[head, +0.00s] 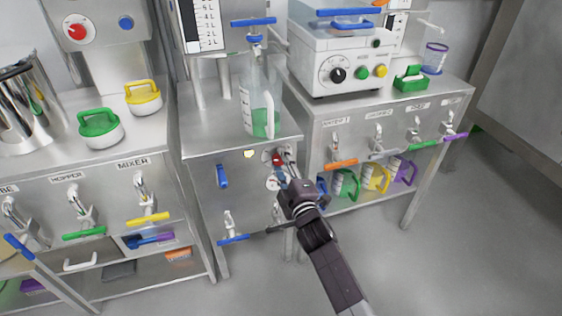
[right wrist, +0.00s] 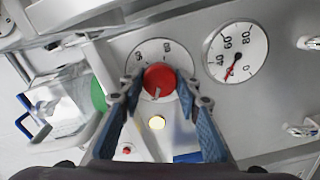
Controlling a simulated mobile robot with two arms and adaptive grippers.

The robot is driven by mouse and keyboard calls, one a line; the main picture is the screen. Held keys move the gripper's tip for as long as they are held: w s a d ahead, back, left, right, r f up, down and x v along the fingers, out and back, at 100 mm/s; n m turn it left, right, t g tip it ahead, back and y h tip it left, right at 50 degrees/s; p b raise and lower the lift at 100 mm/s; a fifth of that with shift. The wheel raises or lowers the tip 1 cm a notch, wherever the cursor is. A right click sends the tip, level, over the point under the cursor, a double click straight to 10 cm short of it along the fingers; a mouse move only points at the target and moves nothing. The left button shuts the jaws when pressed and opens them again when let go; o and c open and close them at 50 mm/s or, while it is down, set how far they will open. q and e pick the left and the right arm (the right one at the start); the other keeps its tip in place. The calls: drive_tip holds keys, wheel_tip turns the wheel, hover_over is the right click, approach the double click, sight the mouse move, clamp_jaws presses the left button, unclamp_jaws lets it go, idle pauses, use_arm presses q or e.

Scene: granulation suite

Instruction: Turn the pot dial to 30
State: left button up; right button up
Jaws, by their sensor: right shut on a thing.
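A red dial (head: 278,158) is on the front panel of the middle steel cabinet. The right wrist view shows the red dial (right wrist: 159,80) on a white scale plate, with a pale pointer mark near its lower edge. Some scale numbers show above it; the fingers and dial hide others, so I cannot tell its setting. My right gripper (head: 282,178) reaches the panel. In the right wrist view its blue-padded fingers (right wrist: 160,92) are closed on either side of the dial. My left gripper is not in view.
A round gauge (right wrist: 238,53) with a red needle sits beside the dial. A lit yellow lamp (right wrist: 157,123) is also on the panel. A clear jug (head: 261,112) with green contents stands on the cabinet top. Taps with coloured handles line the neighbouring cabinets. Floor at right is clear.

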drive_tip(key=shift+f, duration=0.1)
idle(0.4)
drive_tip(key=o, duration=1.2)
drive_tip(key=shift+c, duration=0.2)
drive_tip(key=v, duration=1.2)
